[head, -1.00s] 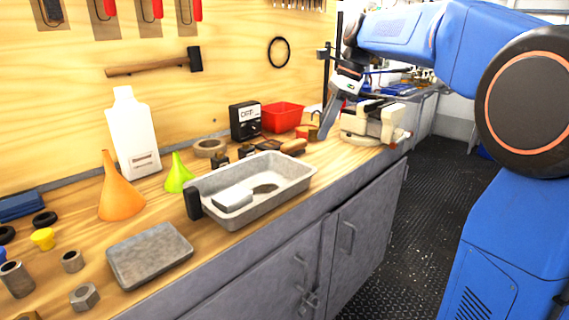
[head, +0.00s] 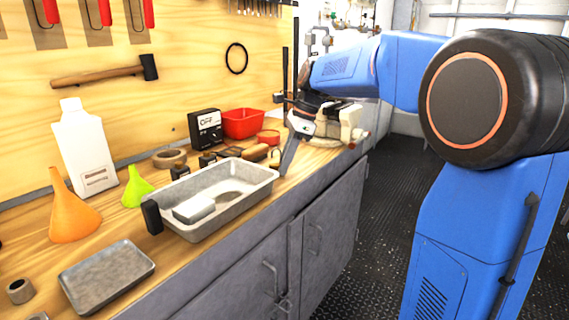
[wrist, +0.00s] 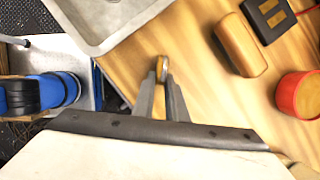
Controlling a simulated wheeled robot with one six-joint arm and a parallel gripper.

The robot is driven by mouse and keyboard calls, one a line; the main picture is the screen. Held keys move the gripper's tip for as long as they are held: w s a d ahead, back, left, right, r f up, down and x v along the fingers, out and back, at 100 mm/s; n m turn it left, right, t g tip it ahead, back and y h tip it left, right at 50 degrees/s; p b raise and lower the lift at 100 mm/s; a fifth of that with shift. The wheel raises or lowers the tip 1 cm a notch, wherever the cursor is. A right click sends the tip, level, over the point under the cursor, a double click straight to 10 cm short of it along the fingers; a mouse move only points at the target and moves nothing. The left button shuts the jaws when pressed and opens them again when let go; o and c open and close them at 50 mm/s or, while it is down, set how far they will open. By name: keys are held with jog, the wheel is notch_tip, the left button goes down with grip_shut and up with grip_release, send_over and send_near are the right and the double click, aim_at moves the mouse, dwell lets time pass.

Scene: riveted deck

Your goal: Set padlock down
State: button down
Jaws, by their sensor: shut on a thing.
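My gripper (wrist: 161,82) is shut on a small brass-coloured padlock (wrist: 162,66), of which only a narrow part shows between the fingertips in the wrist view. The fingers hide most of it. In the head view my gripper (head: 286,172) points down at the front edge of the wooden workbench (head: 192,226), right of the grey metal tray (head: 262,186). The padlock cannot be made out there. Whether it touches the bench top is unclear.
A wooden block (wrist: 240,45) and a red tin (wrist: 299,95) lie right of the fingers in the wrist view. A vise (head: 345,122) stands behind my gripper at the bench's far end. Bare wood lies between the fingers and the block.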

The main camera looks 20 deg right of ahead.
jog(key=shift+f, duration=0.1)
jog(key=c, duration=1.8)
grip_release()
jog(key=shift+o, duration=0.2)
jog(key=v, duration=1.2)
jog(key=s+f+n+t+h, duration=0.1)
jog(key=s+f+n, duration=0.5)
jog(key=s+f, duration=0.2)
jog(key=s+f+n+t+h, duration=0.1)
jog(key=s+f+n, duration=0.6)
jog(key=s, duration=0.6)
jog(key=s+d+f+n+t+h, duration=0.1)
jog(key=s+f+n+t+h, duration=0.1)
jog(key=s+f+n, duration=0.4)
jog(key=s+f, duration=0.3)
jog(key=s, duration=0.2)
jog(key=shift+s+n, duration=0.25)
jog(key=shift+n, duration=0.15)
